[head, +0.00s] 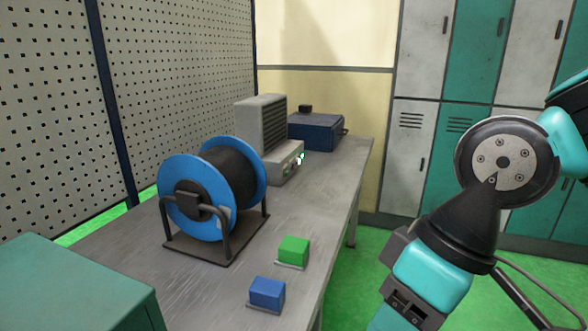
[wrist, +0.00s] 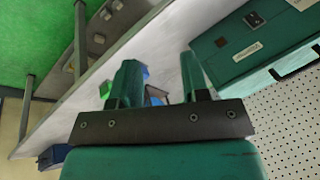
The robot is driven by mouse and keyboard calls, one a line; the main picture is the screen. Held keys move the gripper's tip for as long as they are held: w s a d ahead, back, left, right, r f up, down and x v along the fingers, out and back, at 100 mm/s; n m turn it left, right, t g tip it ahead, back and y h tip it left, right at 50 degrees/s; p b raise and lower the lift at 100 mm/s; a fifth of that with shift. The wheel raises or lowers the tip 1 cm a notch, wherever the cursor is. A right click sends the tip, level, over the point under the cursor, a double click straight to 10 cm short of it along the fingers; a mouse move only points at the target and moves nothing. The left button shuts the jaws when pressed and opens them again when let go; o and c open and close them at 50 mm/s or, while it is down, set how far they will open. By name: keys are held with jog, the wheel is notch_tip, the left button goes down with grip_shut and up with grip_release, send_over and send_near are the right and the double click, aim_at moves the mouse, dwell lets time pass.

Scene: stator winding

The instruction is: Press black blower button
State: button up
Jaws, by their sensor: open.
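A grey boxy unit with a ribbed grille (head: 262,125), which looks like the blower, stands on the far half of the workbench. Its low front panel (head: 290,160) carries small light and green marks at its right end. I cannot make out a black button there. My gripper (wrist: 160,62) is open and empty in the wrist view, its two green fingers apart. Only parts of my arm show at the right of the head view, well away from the grey unit. The unit is not clearly visible in the wrist view.
The workbench (head: 305,215) holds a blue wire spool (head: 190,215) on a stand, a green block (head: 293,250), a blue block (head: 267,291) and a dark blue box (head: 318,135). A teal case (wrist: 250,45) lies at the near end. Lockers (head: 470,60) stand behind.

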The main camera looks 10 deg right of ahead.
grip_shut()
dwell(1.5)
